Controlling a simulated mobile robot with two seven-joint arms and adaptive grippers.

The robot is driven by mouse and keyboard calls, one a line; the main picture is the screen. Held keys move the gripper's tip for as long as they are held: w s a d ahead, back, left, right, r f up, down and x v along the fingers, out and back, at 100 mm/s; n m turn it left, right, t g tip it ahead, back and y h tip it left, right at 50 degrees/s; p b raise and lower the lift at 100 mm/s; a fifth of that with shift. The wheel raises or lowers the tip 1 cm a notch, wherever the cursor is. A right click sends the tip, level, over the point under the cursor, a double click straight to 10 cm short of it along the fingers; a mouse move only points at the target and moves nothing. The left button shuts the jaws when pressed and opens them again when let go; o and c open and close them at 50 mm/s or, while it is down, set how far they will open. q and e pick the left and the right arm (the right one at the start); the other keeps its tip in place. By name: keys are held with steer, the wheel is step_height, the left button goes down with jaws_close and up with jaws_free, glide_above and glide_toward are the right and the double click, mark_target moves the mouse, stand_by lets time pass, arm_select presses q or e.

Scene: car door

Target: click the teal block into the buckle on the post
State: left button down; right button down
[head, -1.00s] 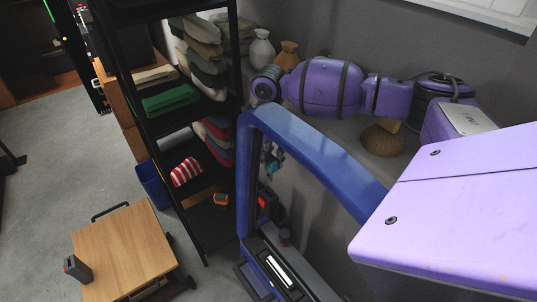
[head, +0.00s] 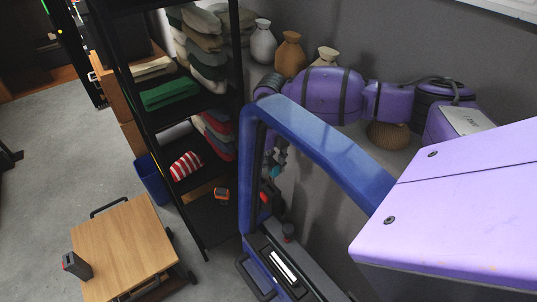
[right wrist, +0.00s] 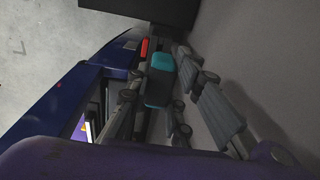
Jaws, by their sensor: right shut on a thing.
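The teal block (right wrist: 160,78) is between the fingers of my right gripper (right wrist: 157,92) in the right wrist view. In the head view my right gripper (head: 279,157) is shut on the block, just right of the blue post (head: 247,180) and partly hidden. A small red part, seemingly of the buckle (head: 264,197), shows on the post below the gripper. In the right wrist view the red part (right wrist: 145,47) is just beyond the block's far end. The block looks close to it, but I cannot tell whether they touch. My left gripper is not in view.
The blue door frame (head: 325,150) slopes down to the right, in front of my arm. A black shelf (head: 205,215) with folded cloths stands left of the post. A wooden-topped cart (head: 125,250) is at lower left. Vases (head: 290,52) stand behind my arm.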

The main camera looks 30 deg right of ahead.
mark_target(270, 170)
steer(key=shift+f, duration=0.7)
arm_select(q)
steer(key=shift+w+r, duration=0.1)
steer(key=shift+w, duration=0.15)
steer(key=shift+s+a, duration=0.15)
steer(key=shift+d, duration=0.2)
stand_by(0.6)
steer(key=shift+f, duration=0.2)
arm_select(e)
steer(key=shift+f, duration=0.2)
